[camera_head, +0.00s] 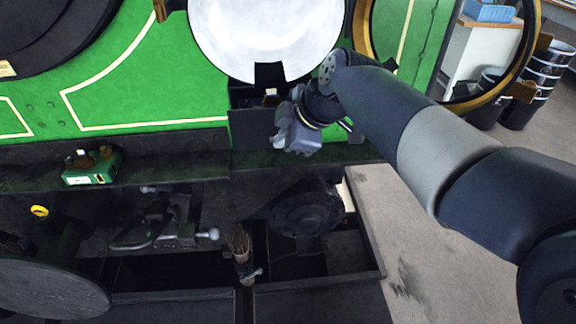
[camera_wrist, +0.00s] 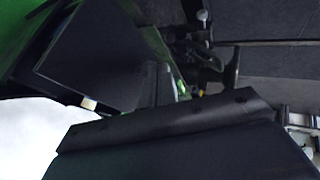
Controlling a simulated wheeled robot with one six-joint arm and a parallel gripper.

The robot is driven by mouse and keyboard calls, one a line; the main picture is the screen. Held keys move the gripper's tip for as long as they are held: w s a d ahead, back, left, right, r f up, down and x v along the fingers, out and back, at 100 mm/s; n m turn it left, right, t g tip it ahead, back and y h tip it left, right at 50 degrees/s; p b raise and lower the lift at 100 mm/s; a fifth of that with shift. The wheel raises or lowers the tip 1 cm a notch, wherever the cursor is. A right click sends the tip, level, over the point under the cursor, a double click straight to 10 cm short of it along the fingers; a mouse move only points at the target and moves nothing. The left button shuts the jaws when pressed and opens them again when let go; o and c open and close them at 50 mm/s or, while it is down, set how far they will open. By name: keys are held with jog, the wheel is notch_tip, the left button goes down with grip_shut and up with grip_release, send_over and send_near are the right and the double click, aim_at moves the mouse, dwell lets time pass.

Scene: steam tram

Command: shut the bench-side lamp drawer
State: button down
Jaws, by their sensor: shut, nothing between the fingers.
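A dark box-like drawer (camera_head: 252,128) juts from the green tram side, just under a large white disc. A small pale item shows at its top edge. I take it for the lamp drawer; how far it stands out is hard to tell. My gripper (camera_head: 290,138) is shut and empty, at the drawer's right side. It hides the drawer's right end, and I cannot tell whether they touch. In the wrist view a dark flat panel (camera_wrist: 95,58), seemingly the drawer, fills the upper left, with a small pale tab by its lower edge.
A dark ledge (camera_head: 190,165) runs below the drawer, with a small green box (camera_head: 92,166) on it. Below are a clamp-like tool (camera_head: 150,225), a brush (camera_head: 240,245) and open dark trays. A brass-rimmed ring (camera_head: 525,60) stands at right. Grey floor is clear at lower right.

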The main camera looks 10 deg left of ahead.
aim_at(273, 115)
jog(key=w, duration=0.2)
jog(key=w+a, duration=0.1)
jog(key=w, duration=0.3)
jog(key=shift+w+a, duration=0.3)
jog(key=shift+w, duration=0.05)
jog(key=shift+w+r, duration=0.1)
jog(key=shift+w, duration=0.2)
jog(key=shift+a, duration=0.1)
